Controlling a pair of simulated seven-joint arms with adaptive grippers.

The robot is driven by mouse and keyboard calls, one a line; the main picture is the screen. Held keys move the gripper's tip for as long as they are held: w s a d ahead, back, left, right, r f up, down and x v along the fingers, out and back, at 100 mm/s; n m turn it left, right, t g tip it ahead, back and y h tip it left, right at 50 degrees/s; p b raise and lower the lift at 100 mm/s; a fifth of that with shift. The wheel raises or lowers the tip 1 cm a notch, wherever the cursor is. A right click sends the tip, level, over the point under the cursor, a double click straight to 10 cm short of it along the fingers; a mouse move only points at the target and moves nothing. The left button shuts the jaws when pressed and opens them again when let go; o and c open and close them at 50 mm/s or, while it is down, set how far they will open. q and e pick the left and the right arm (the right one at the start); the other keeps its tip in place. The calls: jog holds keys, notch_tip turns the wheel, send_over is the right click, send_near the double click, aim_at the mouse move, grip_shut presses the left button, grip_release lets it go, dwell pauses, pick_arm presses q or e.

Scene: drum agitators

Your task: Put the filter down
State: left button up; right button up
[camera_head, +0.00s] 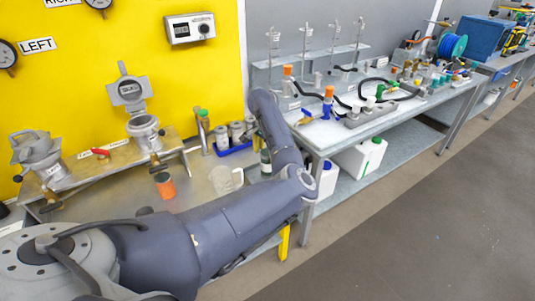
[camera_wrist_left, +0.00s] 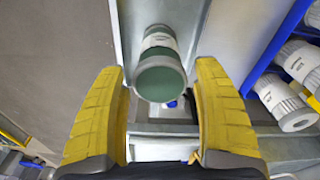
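The filter (camera_wrist_left: 160,62), a cylinder with a flat green end and a white labelled band, is in the middle of the left wrist view, over a grey metal channel. My left gripper (camera_wrist_left: 158,75) has its two yellow fingers spread on either side of it, with a visible gap to each. I cannot tell how far the filter reaches between the fingers. My right gripper is in neither view.
A blue rack (camera_wrist_left: 258,68) with several white cylinders (camera_wrist_left: 285,104) is close on the right in the left wrist view. On the bench are a clear jug (camera_head: 226,180) and an orange cup (camera_head: 165,186). A second bench with lab gear stands to the right.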

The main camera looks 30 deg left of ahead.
pick_arm(q)
notch_tip(320, 180, up, 12)
jog(key=s, duration=0.1)
jog(key=shift+a+r, duration=0.15)
dwell(0.6)
